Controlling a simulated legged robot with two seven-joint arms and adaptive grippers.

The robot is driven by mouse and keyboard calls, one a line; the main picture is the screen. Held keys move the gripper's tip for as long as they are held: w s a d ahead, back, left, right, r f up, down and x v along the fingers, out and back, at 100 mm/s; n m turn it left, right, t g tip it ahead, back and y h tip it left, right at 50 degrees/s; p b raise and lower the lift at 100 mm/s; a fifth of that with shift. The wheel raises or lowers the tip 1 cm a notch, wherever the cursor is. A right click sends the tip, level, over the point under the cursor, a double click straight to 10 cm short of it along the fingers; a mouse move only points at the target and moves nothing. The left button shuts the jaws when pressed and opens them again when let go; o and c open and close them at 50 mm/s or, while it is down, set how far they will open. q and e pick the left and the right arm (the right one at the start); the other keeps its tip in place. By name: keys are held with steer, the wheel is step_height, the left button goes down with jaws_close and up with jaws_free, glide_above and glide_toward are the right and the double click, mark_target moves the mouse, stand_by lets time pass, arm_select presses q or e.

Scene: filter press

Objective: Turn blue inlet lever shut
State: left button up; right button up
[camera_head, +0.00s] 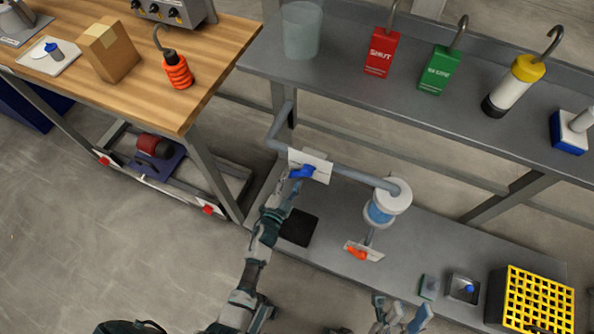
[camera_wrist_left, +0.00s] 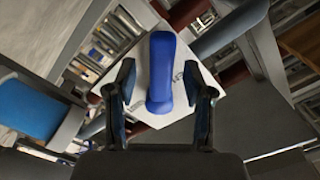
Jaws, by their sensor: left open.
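The blue inlet lever (camera_head: 303,171) sits on a white plate (camera_head: 322,160) on the grey pipe. In the left wrist view the lever (camera_wrist_left: 160,75) stands upright in the picture between the two fingers, in front of the white plate (camera_wrist_left: 205,75). My left gripper (camera_head: 296,181) is open at the lever, with a finger on each side; its fingers also show in the left wrist view (camera_wrist_left: 158,85). A narrow gap shows on both sides of the lever. My right gripper (camera_head: 400,314) is at the bottom edge, partly cut off, its fingers apart and empty.
An orange lever (camera_head: 357,252) is below the white-capped filter housing (camera_head: 388,200) on the pipe (camera_head: 350,170). A black mat (camera_head: 299,228), small tray (camera_head: 462,288) and yellow-topped crate (camera_head: 538,300) are on the lower shelf. The wooden bench (camera_head: 210,50) stands at left.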

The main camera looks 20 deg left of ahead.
mark_target(293, 177)
arm_select(q)
steer(key=shift+w+b, duration=0.35)
steer(key=shift+w, duration=1.3)
steer(key=shift+c, duration=0.2)
jaws_close()
